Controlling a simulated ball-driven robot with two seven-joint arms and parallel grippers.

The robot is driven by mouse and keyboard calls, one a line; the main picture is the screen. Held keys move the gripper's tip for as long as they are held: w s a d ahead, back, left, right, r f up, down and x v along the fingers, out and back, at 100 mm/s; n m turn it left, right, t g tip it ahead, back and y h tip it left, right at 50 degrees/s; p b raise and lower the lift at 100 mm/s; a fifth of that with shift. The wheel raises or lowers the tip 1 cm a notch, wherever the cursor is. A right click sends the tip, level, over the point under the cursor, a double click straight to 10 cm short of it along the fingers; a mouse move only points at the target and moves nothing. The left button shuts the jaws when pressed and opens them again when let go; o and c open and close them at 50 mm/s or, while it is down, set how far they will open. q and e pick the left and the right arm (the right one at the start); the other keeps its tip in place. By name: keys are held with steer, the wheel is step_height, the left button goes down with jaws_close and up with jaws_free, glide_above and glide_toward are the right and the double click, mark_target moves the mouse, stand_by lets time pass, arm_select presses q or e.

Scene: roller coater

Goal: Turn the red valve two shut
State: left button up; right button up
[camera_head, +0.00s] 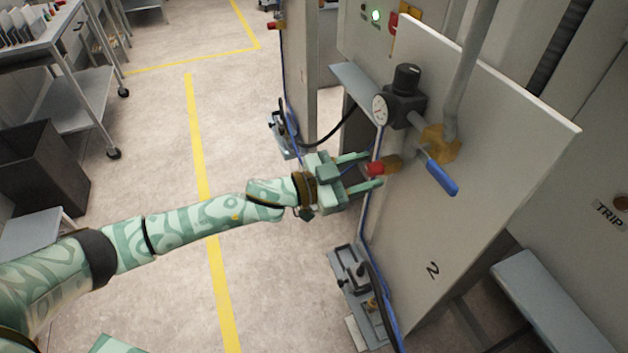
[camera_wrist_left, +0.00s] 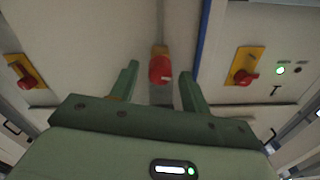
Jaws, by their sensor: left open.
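A small red valve handle (camera_head: 375,169) sits at the end of a brass fitting on the light panel marked 2 (camera_head: 480,200). My left gripper (camera_head: 373,170) is open in front of the panel, with one finger above the red handle and one below it. In the left wrist view the red handle (camera_wrist_left: 160,69) shows between the two spread fingers of the left gripper (camera_wrist_left: 160,82), with a gap on both sides. I see no clear contact. The right gripper is not in view.
A blue lever (camera_head: 440,178) sticks out just right of the brass fitting. A pressure gauge (camera_head: 380,109) and a black regulator knob (camera_head: 407,77) are above it. Floor pedals (camera_head: 360,290) stand below. The floor left of the panel is open.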

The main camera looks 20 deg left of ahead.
arm_select(q)
steer(key=p+v, duration=0.1)
steer(key=v, duration=1.5)
steer(key=w+d+n+p, duration=0.1)
steer(key=w+d, duration=0.2)
steer(key=d, duration=0.1)
steer(key=w+d+n+p, duration=0.2)
steer(key=w+d, duration=0.1)
steer(key=d, duration=0.1)
steer(key=w+d+n+p, duration=0.2)
steer(key=w+d, duration=0.1)
steer(key=d, duration=0.2)
steer(key=shift+w, duration=0.25)
steer(key=c, duration=1)
